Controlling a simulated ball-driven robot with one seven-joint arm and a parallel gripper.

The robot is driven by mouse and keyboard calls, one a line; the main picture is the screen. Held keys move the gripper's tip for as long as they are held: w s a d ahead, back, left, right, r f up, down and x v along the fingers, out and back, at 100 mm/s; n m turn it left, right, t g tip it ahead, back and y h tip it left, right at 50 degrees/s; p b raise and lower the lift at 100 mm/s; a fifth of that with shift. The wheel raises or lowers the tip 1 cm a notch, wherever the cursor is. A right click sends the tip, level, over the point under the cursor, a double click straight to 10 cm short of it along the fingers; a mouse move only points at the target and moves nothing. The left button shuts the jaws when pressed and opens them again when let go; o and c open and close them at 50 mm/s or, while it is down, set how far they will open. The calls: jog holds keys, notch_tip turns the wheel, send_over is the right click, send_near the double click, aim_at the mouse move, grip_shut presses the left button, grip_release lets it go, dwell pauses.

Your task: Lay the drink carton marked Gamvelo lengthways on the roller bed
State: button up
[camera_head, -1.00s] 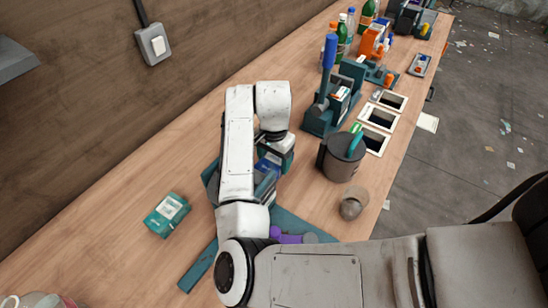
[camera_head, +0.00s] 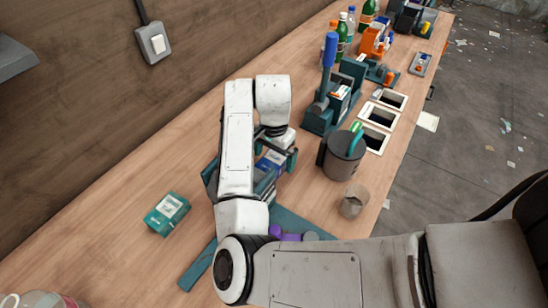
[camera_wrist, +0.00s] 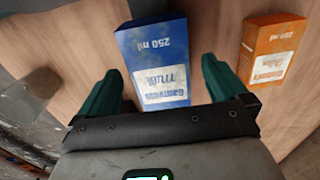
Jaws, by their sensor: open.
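The blue drink carton, its label reading Gamvelo and 250 ml upside down, fills the middle of the wrist view (camera_wrist: 152,45). My gripper (camera_wrist: 160,74) is open, with one teal finger on each side of the carton and gaps between. In the head view my gripper (camera_head: 276,155) is partly behind my white arm, and the blue carton (camera_head: 272,161) shows between the fingers. I cannot make out the roller bed for certain; my arm covers much of that area. A teal strip (camera_head: 199,266) shows below it.
An orange carton (camera_wrist: 268,52) stands right of the blue one. A teal box (camera_head: 167,214) is on the bare left tabletop. A dark pitcher (camera_head: 342,157) and a small cup (camera_head: 353,202) stand right of my gripper. A teal holder (camera_head: 331,108) is beyond.

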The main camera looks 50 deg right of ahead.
notch_tip(320, 180, up, 10)
jog(key=shift+f, duration=0.25)
